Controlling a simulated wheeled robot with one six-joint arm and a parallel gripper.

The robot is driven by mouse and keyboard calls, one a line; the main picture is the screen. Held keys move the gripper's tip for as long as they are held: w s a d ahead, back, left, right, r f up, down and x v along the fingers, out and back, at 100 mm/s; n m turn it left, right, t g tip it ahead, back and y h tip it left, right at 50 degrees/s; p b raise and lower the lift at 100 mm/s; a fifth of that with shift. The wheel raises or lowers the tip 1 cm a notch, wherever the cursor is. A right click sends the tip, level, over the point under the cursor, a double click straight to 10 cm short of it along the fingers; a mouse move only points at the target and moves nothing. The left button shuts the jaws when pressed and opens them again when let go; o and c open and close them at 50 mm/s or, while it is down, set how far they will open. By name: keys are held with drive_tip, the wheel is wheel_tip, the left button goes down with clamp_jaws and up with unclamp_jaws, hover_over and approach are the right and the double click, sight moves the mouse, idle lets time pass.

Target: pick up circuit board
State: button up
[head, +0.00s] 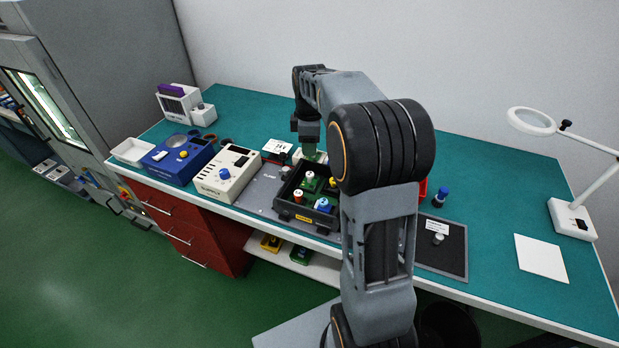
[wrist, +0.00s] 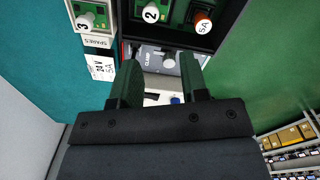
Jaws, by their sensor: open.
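Several small green circuit boards with coloured knobs sit in a black tray (head: 300,222) in the head view. I cannot tell which board is meant.
A cream meter box (head: 226,174) and a blue box (head: 178,158) stand left of the tray. A dark mat (head: 445,255) with a knob on it, a white sheet (head: 541,257) and a magnifier lamp (head: 572,219) are to the right. The back right bench is clear.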

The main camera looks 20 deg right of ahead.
hover_over(310, 174)
drive_tip(key=shift+n, duration=0.4)
wheel_tip(310, 174, down, 8)
drive_tip(key=shift+d+f+p, duration=0.1)
drive_tip(key=shift+f+p, duration=0.05)
drive_tip(key=shift+p, duration=0.15)
drive_tip(key=shift+w+f+p, duration=0.1)
drive_tip(key=shift+f+p, duration=0.5)
drive_tip(key=shift+f, duration=2.4)
drive_tip(key=c, duration=0.7)
drive_tip(key=shift+r, duration=0.1)
